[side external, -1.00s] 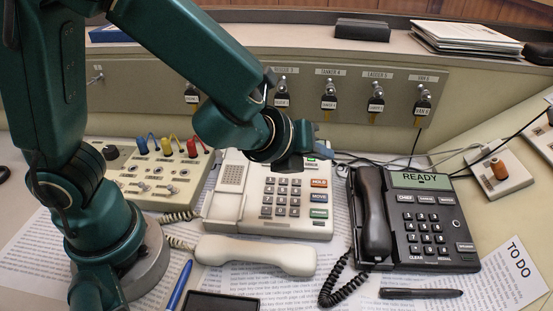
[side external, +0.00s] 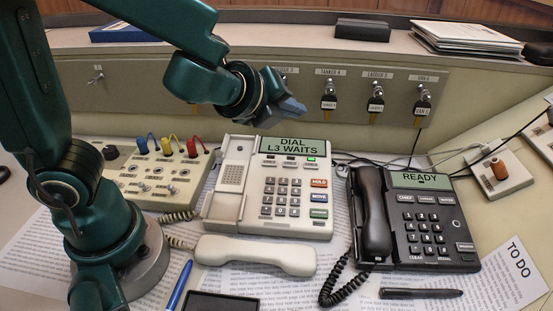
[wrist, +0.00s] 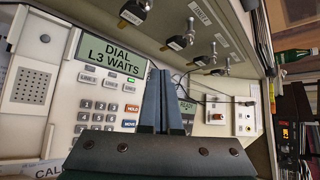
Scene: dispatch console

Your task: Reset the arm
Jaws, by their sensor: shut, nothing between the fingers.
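My gripper (side external: 292,108) is shut and empty, raised in the air above the back of the white desk phone (side external: 272,205) and in front of the key panel. Its closed fingers (wrist: 163,100) also show in the wrist view. The white phone's display (side external: 290,145) reads "DIAL L3 WAITS", and a green light shows below it. The white handset (side external: 255,254) lies off its cradle on the papers in front of the phone.
A black phone (side external: 425,225) reading "READY" stands to the right, its handset on it. A switch box with coloured plugs (side external: 165,175) is near my base. Keys hang on the grey panel (side external: 300,95) behind. A pen (side external: 420,293) and papers lie in front.

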